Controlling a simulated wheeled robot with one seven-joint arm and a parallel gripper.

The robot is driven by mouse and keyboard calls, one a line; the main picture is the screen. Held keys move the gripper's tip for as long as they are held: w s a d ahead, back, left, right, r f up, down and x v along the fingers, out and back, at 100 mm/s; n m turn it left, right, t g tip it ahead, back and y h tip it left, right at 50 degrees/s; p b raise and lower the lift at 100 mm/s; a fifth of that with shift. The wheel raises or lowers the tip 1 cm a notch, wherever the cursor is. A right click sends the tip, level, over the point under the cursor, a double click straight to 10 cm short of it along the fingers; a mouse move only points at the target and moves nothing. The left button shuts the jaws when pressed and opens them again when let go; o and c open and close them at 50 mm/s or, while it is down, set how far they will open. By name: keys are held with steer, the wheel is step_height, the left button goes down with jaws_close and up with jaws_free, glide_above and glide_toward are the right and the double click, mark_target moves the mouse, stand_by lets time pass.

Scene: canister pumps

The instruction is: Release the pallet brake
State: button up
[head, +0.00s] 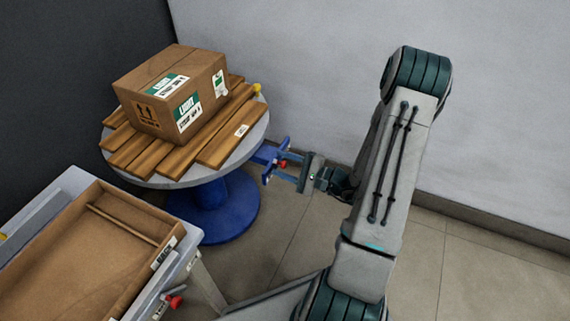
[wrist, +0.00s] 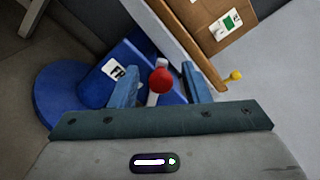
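A turntable has a blue pedestal (head: 215,205), a round grey top (head: 245,150) and a wooden slatted pallet (head: 160,157) on it. A red ball knob (wrist: 160,80) on a short pale lever (wrist: 154,98) stands by a blue housing (wrist: 108,78) with a partly visible white label. The red knob also shows in the head view (head: 283,164). My gripper (head: 273,163) is beside the turntable, its blue fingers apart. In the wrist view the knob appears between the fingers (wrist: 159,72), with gaps on both sides. Which control is the brake cannot be read.
A cardboard box (head: 165,95) sits on the pallet. A yellow knob (wrist: 236,76) is at the turntable's edge. A grey table (head: 62,183) with an open brown tray (head: 85,255) and another red knob (head: 174,301) stands at lower left. Walls are behind; floor is clear at right.

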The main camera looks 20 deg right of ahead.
steer(key=p+v, duration=0.3)
steer(key=v, duration=1.1)
steer(key=shift+w, duration=0.1)
steer(key=s+a+r+n+g+p, duration=0.1)
steer(key=a+r+n+g+p, duration=0.2)
steer(key=a+r+g+p, duration=0.45)
steer(key=s+a+r+n+g+h+p, duration=0.15)
steer(key=r+n+p, duration=0.25)
steer(key=r, duration=0.6)
steer(key=s+a+r+n+g+p, duration=0.25)
steer(key=a+r+g+p, duration=0.25)
steer(key=r, duration=0.4)
steer(key=s+a+r+n+t+h+p, duration=0.1)
steer(key=r+n+h+p, duration=0.2)
steer(key=r+p, duration=0.6)
steer(key=s+a+r+n+t+h+p, duration=0.2)
steer(key=r+n+h+p, duration=0.2)
steer(key=r, duration=1.4)
steer(key=h+p, duration=0.3)
steer(key=p, duration=0.1)
steer(key=shift+r+t+h+p, duration=0.3)
steer(key=shift+r+h+p, duration=0.05)
